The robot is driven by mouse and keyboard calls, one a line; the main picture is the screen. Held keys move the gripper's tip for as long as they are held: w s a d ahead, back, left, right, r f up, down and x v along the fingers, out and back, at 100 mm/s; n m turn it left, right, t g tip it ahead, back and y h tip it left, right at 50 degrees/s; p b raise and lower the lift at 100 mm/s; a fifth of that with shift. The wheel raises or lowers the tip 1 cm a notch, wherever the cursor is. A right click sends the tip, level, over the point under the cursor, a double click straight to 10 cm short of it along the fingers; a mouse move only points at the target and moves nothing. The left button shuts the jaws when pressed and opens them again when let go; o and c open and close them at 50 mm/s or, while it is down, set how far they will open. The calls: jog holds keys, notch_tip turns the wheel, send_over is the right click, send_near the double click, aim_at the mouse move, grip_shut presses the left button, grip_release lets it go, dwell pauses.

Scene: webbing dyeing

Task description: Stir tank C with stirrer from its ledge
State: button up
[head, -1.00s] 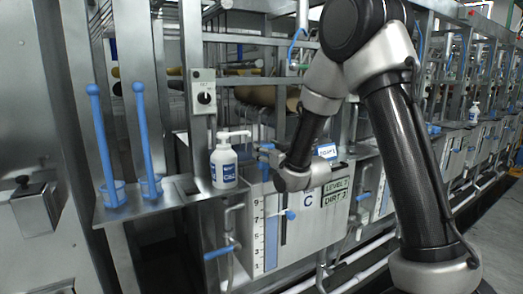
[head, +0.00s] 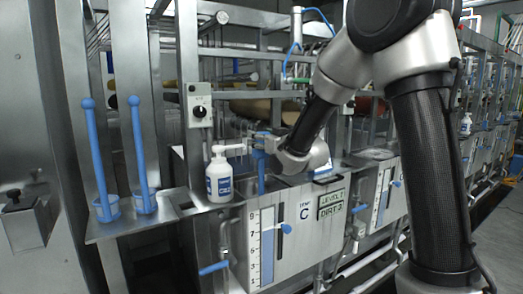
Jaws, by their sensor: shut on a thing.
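Tank C (head: 335,240) is a steel tank with a C label, a numbered gauge and a plate reading LEVEL and DIRT on its front. My gripper (head: 262,147) is over the tank's left part, just right of a white pump bottle (head: 220,180). It is shut on a blue stirrer (head: 261,178), whose shaft hangs down upright from the fingers. The stirrer's lower end is hidden behind the tank's front wall, so I cannot tell how deep it reaches. The fingers are small and partly hidden by my wrist.
Two blue long-handled tools (head: 95,155) stand in blue cups on a steel ledge (head: 115,230) at the left. Steel posts and a control box with a dark knob (head: 199,111) rise beside the tank. Rollers lie behind. Pipes and blue valve handles (head: 213,268) are in front.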

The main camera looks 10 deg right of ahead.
notch_tip(320, 180, up, 14)
dwell(0.6)
